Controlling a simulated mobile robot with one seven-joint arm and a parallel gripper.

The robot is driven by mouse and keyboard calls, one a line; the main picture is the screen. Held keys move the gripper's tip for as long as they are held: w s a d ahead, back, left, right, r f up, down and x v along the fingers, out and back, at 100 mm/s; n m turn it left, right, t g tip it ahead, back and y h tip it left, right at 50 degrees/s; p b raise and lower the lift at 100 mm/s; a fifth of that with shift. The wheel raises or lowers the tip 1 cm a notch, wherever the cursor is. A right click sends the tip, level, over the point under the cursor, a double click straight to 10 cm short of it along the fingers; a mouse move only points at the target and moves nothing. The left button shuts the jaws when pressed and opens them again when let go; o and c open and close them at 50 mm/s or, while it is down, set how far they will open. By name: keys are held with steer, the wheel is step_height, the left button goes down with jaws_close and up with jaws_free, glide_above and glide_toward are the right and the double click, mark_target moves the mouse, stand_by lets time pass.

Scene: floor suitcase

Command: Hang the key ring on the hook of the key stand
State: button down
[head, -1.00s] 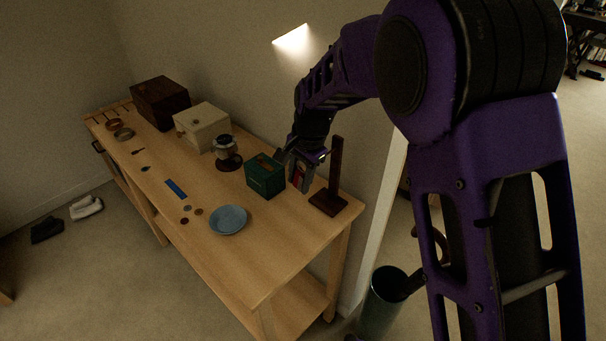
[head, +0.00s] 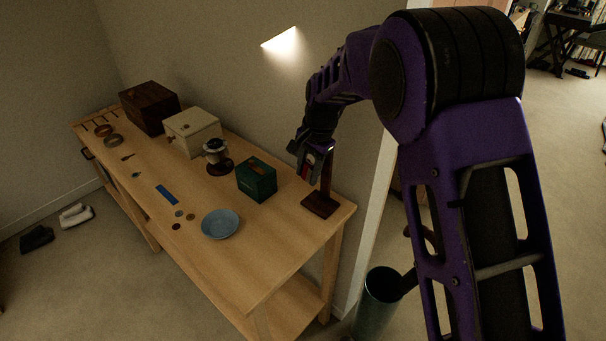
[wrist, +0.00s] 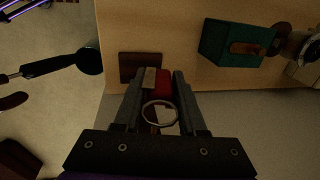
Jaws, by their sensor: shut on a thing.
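My gripper (head: 308,174) is shut on the key ring, above the back right of the table. In the wrist view the key ring (wrist: 159,113) is a pale metal loop between the fingers (wrist: 158,84), with a red tag (wrist: 163,80) beside it. The key stand (head: 320,205) has a dark wooden base and an upright post, near the table's right end. My gripper is just left of the post and overlaps its upper part in the head view. The stand's base (wrist: 140,66) also shows below the fingers in the wrist view. I cannot make out the hook.
A green box (head: 257,180) stands left of the stand, with a coffee grinder (head: 217,156) beyond. A blue dish (head: 220,223), coins and a blue strip (head: 167,194) lie along the front. The wall is close behind. The table's front right is clear.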

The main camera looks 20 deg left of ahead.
steer(key=w, duration=0.2)
steer(key=d, duration=0.1)
steer(key=shift+w+d+f, duration=0.1)
steer(key=shift+w+f, duration=0.3)
steer(key=shift+d+f, duration=0.1)
steer(key=shift+f, duration=0.15)
stand_by(0.3)
